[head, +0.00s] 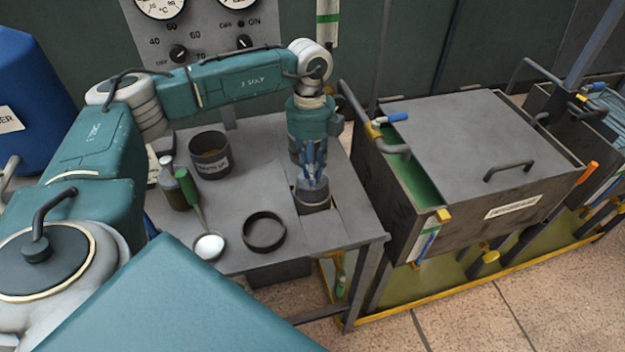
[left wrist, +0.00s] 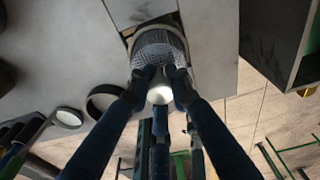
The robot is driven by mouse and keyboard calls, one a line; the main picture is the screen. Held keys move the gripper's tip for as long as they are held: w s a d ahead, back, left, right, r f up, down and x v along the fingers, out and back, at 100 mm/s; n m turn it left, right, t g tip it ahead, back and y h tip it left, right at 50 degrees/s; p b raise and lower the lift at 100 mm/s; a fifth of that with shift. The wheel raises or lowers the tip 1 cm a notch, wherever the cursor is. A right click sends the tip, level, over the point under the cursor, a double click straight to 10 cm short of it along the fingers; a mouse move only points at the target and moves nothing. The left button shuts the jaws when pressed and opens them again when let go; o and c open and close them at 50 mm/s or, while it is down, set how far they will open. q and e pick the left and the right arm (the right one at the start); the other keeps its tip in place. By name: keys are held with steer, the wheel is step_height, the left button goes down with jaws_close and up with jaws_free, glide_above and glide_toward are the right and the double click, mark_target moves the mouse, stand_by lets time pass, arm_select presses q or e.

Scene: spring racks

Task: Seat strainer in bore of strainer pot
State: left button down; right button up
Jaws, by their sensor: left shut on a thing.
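The strainer (head: 311,190), a grey mesh cup, is at the strainer pot (head: 315,207) near the right side of the small grey table. My left gripper (head: 314,180) points down from above and is shut on the strainer. In the left wrist view the fingertips (left wrist: 160,76) pinch the near edge of the mesh strainer (left wrist: 157,42). The pot's dark rim (left wrist: 128,31) shows around the far side of the strainer. The near side of the bore is hidden by the strainer and fingers, so I cannot tell how deep it sits. My right gripper is not in view.
On the grey table (head: 240,190) are a dark ring (head: 264,231), a labelled open pot (head: 210,155), a bottle (head: 172,187) and a green-handled ladle (head: 209,246). A lidded tank (head: 480,150) stands close at the right. A gauge panel (head: 200,30) is behind.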

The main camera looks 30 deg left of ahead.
arm_select(q)
steer(key=shift+f, duration=0.35)
step_height(320, 180, down, 4)
steer(key=shift+r+p, duration=0.25)
steer(key=shift+p, duration=0.2)
steer(key=shift+f, duration=0.15)
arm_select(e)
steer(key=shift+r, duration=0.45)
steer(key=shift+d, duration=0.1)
arm_select(q)
steer(key=shift+f, duration=0.2)
steer(key=c, duration=1.6)
jaws_free()
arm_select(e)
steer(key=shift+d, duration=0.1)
arm_select(q)
steer(key=shift+r, duration=0.15)
